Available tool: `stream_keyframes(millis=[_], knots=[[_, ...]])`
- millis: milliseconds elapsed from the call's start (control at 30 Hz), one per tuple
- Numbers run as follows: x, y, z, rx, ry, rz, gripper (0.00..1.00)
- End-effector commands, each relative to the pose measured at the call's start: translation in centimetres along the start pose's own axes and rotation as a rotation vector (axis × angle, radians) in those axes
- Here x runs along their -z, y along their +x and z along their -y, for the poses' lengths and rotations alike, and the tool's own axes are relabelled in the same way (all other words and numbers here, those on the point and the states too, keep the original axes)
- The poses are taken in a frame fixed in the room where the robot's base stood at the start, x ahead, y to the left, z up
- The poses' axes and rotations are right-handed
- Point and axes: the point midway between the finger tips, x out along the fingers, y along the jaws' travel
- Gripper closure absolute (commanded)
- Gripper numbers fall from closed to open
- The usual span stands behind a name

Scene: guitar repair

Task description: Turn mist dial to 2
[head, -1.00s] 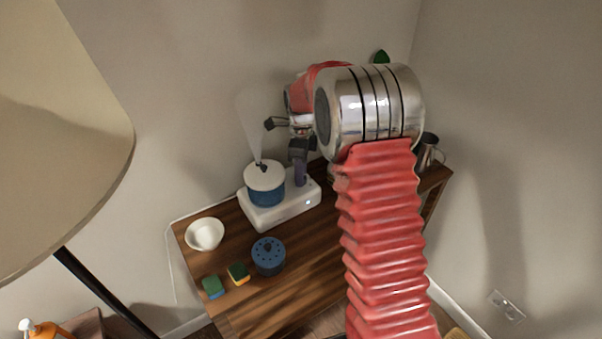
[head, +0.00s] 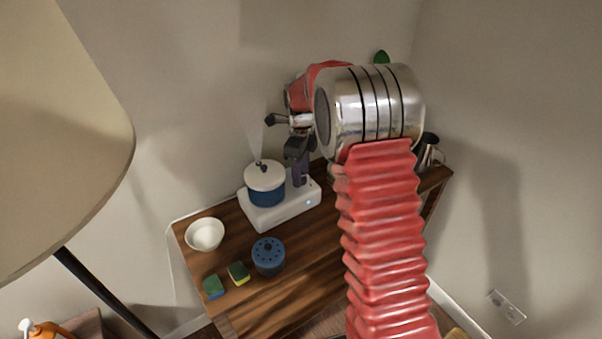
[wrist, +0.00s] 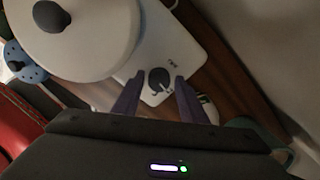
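The mist dial (wrist: 158,77) is a small dark round knob with a light pointer mark, on the white base of the humidifier (wrist: 187,45). In the wrist view the pointer slants toward the lower right. My gripper (wrist: 159,78) is open, its two purple fingers on either side of the dial with a gap to each. In the head view the humidifier (head: 264,190) has a blue-and-white pot-like tank on a white base, with faint mist rising. My gripper (head: 301,170) reaches down to the base's right part there, and the dial is hidden. Printing beside the dial is too small to read.
The wooden table (head: 310,262) also holds a white bowl (head: 205,234), a blue lidded container (head: 268,256), two sponges (head: 238,273) and a metal mug (head: 428,153) at right. Walls stand close behind. A lampshade (head: 60,130) fills the left.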

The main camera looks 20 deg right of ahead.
Motion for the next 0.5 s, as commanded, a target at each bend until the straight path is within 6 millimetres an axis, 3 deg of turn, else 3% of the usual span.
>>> stream_keyframes(millis=[100, 500], knots=[[0.06, 0.06, -0.03, -0.002, 0.000, -0.001, 0.53], [0.11, -0.54, -0.05, -0.003, 0.000, -0.002, 0.53]])
